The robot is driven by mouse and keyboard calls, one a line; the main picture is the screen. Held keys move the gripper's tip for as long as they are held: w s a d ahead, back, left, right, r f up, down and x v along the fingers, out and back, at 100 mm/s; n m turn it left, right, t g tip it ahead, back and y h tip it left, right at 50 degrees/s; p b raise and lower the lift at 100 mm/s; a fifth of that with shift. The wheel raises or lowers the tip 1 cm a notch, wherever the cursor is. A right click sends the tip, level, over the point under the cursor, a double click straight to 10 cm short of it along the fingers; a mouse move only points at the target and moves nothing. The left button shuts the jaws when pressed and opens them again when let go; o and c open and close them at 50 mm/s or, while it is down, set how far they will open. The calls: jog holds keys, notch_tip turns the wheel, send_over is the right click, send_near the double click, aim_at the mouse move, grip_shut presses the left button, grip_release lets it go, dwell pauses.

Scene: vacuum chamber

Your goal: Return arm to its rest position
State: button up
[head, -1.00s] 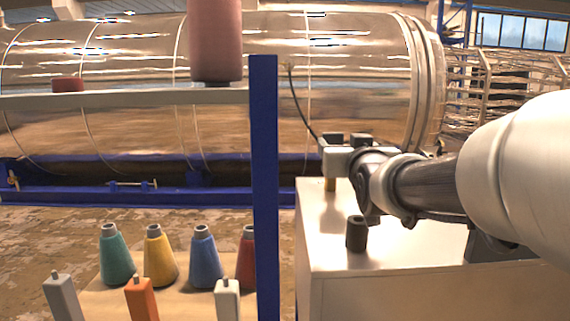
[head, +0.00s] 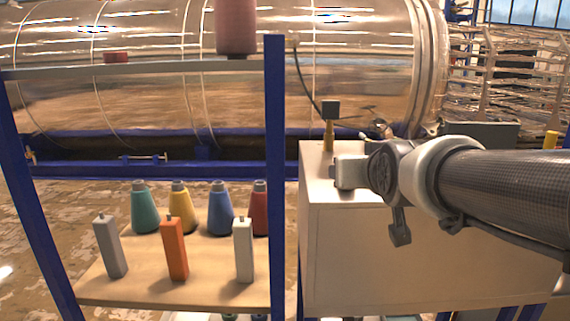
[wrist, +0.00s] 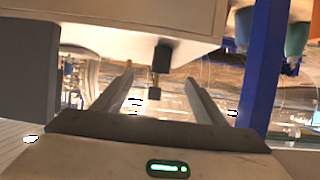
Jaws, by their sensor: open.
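My arm reaches in from the right in the head view, over the white cabinet. My gripper (head: 350,172) is at the cabinet's left front part, in front of a yellow post with a dark block on top (head: 330,110). In the wrist view my gripper (wrist: 160,95) shows two grey fingers spread apart with nothing held between them. A dark piece (wrist: 159,78) shows in the gap, apparently beyond the fingers; its distance is hard to tell. The fingertips are not clear in the head view.
The white cabinet (head: 375,255) is below my arm. Left of it stands a blue-framed rack (head: 276,180) with several coloured cones and an orange bottle (head: 174,248) on its wooden shelf. A pink cylinder (head: 236,28) stands on its upper shelf. A large shiny chamber (head: 150,80) fills the background.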

jog(key=s+f+g, duration=0.4)
jog(key=s+f, duration=0.2)
jog(key=s, duration=0.4)
jog(key=s+f+g, duration=0.3)
jog(key=s+f, duration=0.4)
jog(key=s, duration=0.4)
notch_tip(320, 180, up, 17)
jog(key=s+g+p, duration=0.1)
jog(key=s+p, duration=0.1)
jog(key=p, duration=1.5)
jog(key=shift+p, duration=0.35)
jog(key=shift+f, duration=0.15)
